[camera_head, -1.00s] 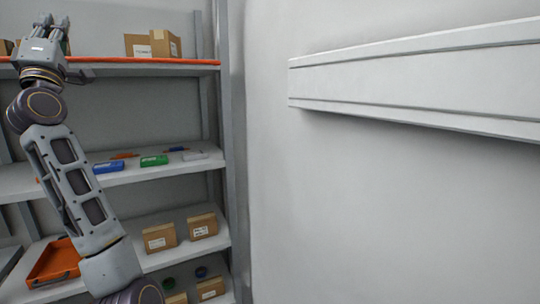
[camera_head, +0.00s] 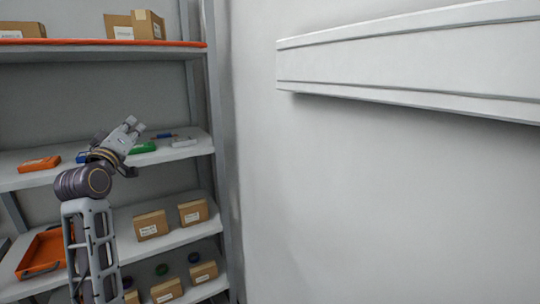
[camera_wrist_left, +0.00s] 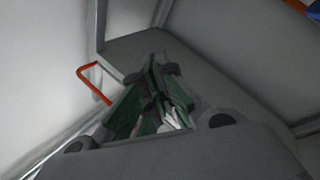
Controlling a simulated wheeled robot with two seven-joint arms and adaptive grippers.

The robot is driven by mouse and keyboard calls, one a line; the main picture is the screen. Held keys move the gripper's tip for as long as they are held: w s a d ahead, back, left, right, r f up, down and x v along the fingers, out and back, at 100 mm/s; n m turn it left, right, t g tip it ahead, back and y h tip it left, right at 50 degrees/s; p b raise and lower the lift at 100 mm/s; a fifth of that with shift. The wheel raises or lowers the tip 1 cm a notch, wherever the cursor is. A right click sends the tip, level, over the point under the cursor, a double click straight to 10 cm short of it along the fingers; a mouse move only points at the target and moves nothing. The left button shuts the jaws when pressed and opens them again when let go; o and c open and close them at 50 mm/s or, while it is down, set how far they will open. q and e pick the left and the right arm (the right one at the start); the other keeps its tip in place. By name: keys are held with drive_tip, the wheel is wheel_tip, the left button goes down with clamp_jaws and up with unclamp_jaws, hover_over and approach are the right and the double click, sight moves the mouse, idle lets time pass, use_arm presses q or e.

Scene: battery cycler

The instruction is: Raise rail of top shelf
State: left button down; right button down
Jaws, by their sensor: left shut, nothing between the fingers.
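The top shelf's rail (camera_head: 110,42) is an orange-red strip running along the shelf's front edge; it lies level with the edge, below the boxes' tops. My left gripper (camera_head: 136,126) is shut and empty, in front of the middle shelf and well below the rail. In the left wrist view my shut fingers (camera_wrist_left: 158,95) look dark green. A bent orange-red bar (camera_wrist_left: 95,84) stands out to their left, apart from them; I cannot tell if it is part of the rail. My right gripper is not in view.
Cardboard boxes (camera_head: 148,25) stand on the top shelf. The middle shelf (camera_head: 50,178) holds an orange case (camera_head: 39,163) and a green one (camera_head: 143,148). An orange tray (camera_head: 43,252) and boxes are lower. A grey post (camera_head: 221,130) and bare wall lie to the right.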

use_arm(q)
drive_tip(key=s+d+f+m+g+h, duration=0.1)
drive_tip(key=s+d+f+m+g, duration=0.15)
drive_tip(key=f, duration=0.85)
drive_tip(key=s+d+f+m+g, duration=0.2)
drive_tip(key=s+d+f+g, duration=0.15)
drive_tip(key=f, duration=0.85)
drive_tip(key=s+d+f+m+g+h, duration=0.1)
drive_tip(key=s+d+f+m+g, duration=0.2)
drive_tip(key=f, duration=0.8)
drive_tip(key=s+d+f+m+g, duration=0.2)
drive_tip(key=s+d+f+g, duration=0.2)
drive_tip(key=s+f, duration=0.75)
drive_tip(key=s+d+f+m+g, duration=0.1)
drive_tip(key=s+d+f+g, duration=0.3)
drive_tip(key=s+f, duration=0.8)
drive_tip(key=s+a+f+g, duration=0.1)
drive_tip(key=s+f, duration=0.2)
drive_tip(key=f, duration=1.2)
drive_tip(key=s+f+g, duration=0.1)
drive_tip(key=s+f, duration=0.1)
drive_tip(key=f, duration=1.3)
drive_tip(key=s+a+f, duration=0.2)
drive_tip(key=s+f, duration=0.8)
drive_tip(key=s, duration=0.1)
drive_tip(key=s+a+f+g, duration=0.1)
drive_tip(key=s+a+f, duration=0.1)
drive_tip(key=s+f, duration=0.8)
drive_tip(key=shift+s+y, duration=0.4)
drive_tip(key=shift+s, duration=0.5)
